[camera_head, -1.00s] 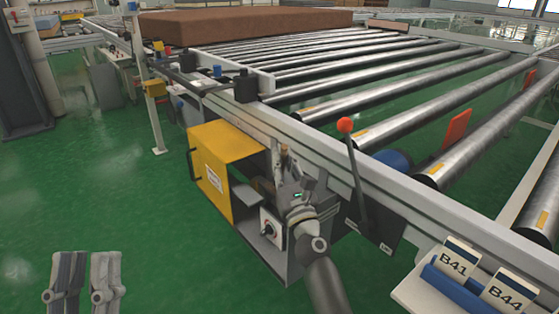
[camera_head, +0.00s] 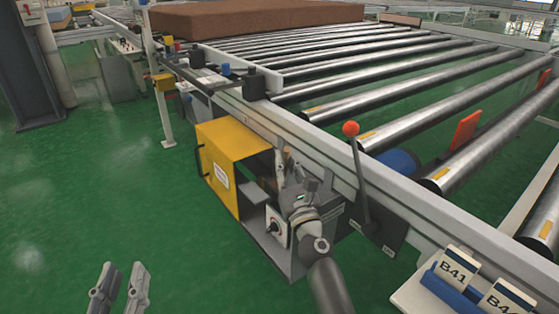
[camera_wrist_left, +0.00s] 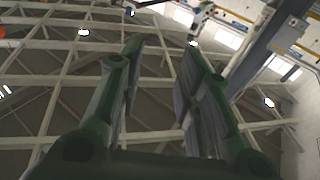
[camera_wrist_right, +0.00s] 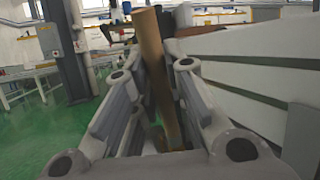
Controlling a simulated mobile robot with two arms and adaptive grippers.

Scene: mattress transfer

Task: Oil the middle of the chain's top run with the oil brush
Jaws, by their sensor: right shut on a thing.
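My right gripper (camera_head: 290,182) is shut on the wooden handle of the oil brush (camera_head: 281,161), at the open side of a yellow guard box (camera_head: 218,165). In the right wrist view the brown handle (camera_wrist_right: 152,70) stands slightly tilted between the fingers (camera_wrist_right: 158,110). The brush's bristles are hidden. The chain cannot be made out; the inside of the box is dark and partly covered by my gripper and arm. My left gripper (camera_head: 120,288) is open and empty over the green floor at the lower left; its fingers are apart in the left wrist view (camera_wrist_left: 155,85).
A lever with a red ball (camera_head: 351,128) stands right of my right gripper. A switch box (camera_head: 277,226) is below it. The roller conveyor (camera_head: 400,90) with its grey rail runs behind, bearing a brown mattress (camera_head: 250,20). A card holder (camera_head: 450,290) is at lower right. Left floor is clear.

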